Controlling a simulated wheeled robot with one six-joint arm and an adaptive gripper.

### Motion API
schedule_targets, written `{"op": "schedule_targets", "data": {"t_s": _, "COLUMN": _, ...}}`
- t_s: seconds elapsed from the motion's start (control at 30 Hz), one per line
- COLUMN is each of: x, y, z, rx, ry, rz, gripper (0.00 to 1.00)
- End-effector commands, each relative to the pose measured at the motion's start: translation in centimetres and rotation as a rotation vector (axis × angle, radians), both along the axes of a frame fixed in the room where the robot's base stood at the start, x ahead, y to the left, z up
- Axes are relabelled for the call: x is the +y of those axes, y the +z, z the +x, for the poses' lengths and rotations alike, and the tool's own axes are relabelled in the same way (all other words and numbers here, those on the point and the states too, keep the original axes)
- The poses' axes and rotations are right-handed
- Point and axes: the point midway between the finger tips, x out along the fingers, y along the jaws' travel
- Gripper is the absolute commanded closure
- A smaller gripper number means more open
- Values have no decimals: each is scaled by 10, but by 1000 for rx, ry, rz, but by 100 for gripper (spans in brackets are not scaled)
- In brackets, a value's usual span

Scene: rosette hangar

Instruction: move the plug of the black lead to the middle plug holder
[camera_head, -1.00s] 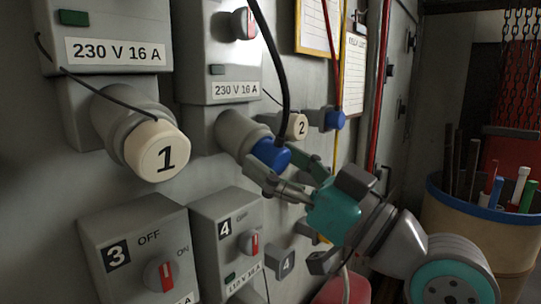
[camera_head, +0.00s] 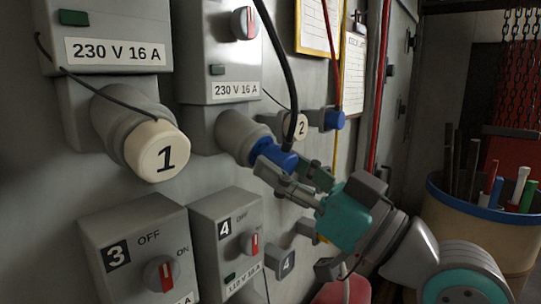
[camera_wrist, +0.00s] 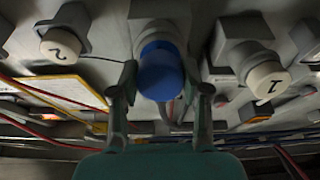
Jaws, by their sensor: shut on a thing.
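The blue plug (camera_head: 285,160) of the black lead (camera_head: 283,60) is at the mouth of the grey socket (camera_head: 238,134) under the upper middle switch box. More of its blue body shows than before, and I cannot tell whether it is still partly inside. My gripper (camera_head: 291,174) is shut on this plug. In the wrist view the blue plug (camera_wrist: 160,72) sits between the two fingers of my gripper (camera_wrist: 163,90), in front of the socket. Grey fittings stand behind my gripper, partly hidden; I cannot tell which is the middle plug holder.
Cream cap 1 (camera_head: 158,150) juts out at left, and cap 2 (camera_head: 299,126) lies behind the black lead. A red lead's blue plug (camera_head: 334,120) sits in a grey fitting. A bin of rods (camera_head: 480,225) stands at right.

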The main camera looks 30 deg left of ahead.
Motion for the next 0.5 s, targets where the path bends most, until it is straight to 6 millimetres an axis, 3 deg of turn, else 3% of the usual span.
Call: {"op": "schedule_targets", "data": {"t_s": 0.5, "x": -17, "y": -6, "z": -1, "rx": -1, "ry": 0, "rz": 0, "gripper": 100}}
